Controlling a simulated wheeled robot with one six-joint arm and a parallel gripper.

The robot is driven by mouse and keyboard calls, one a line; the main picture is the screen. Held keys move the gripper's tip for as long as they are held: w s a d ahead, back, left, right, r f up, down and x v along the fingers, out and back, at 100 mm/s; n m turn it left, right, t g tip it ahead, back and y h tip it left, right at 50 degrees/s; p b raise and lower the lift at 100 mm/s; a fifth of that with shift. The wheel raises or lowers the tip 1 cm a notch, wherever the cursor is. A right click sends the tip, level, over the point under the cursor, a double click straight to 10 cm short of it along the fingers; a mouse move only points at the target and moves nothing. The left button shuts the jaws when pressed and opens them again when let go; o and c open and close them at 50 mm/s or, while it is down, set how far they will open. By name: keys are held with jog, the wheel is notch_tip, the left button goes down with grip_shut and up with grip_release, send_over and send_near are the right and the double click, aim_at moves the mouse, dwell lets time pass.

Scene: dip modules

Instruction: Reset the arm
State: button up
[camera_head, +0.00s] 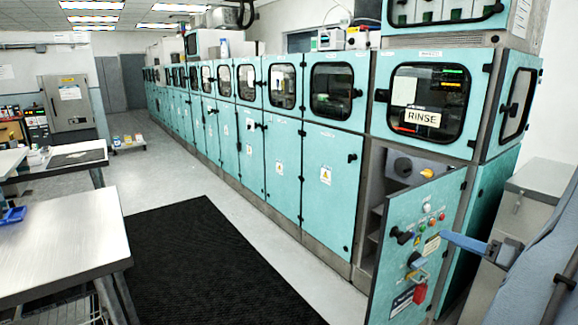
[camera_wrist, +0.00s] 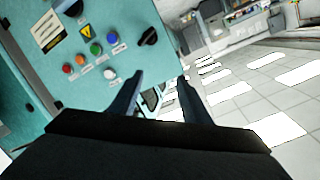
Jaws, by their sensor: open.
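My gripper (camera_wrist: 158,80) is open, with its two dark blue fingers spread apart and nothing visibly held. In the head view, my gripper (camera_head: 443,236) reaches in from the right, in front of the open teal cabinet door (camera_head: 385,285). This door carries coloured buttons, black knobs and a red padlock (camera_head: 420,293). In the wrist view the picture looks upside down; a teal button panel (camera_wrist: 120,95) fills the upper left, close to the fingers. I cannot tell whether a finger touches it. The second finger is not clear in the head view.
A long row of teal cabinets (camera_head: 325,165) with dark windows runs along the wall. One window bears a RINSE sign (camera_head: 422,118). A black mat (camera_head: 200,255) covers the floor in front. Metal tables (camera_head: 70,230) stand at left. The pale aisle floor is mostly clear.

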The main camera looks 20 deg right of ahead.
jog(key=w+a+n+g+h, duration=0.1)
jog(key=w+a+g+h, duration=0.35)
jog(key=w, duration=0.85)
jog(key=w+a+n+g, duration=0.1)
jog(key=w+a+g, duration=0.15)
jog(key=a, duration=0.85)
jog(key=s+a+f+n+g+y, duration=0.1)
jog(key=s+a+g, duration=0.1)
jog(key=s+a, duration=0.5)
jog(key=s+a+n+g, duration=0.1)
jog(key=s+a+g, duration=0.1)
jog(key=a, duration=0.8)
jog(key=s+a+f+n+g+y, duration=0.1)
jog(key=s+a+g, duration=0.1)
jog(key=s+a, duration=0.5)
notch_tip(320, 180, down, 11)
jog(key=a+g+b, duration=0.2)
jog(key=b, duration=0.8)
jog(key=shift+s+r+g, duration=0.15)
jog(key=shift+s+g, duration=0.1)
jog(key=shift+g, duration=0.05)
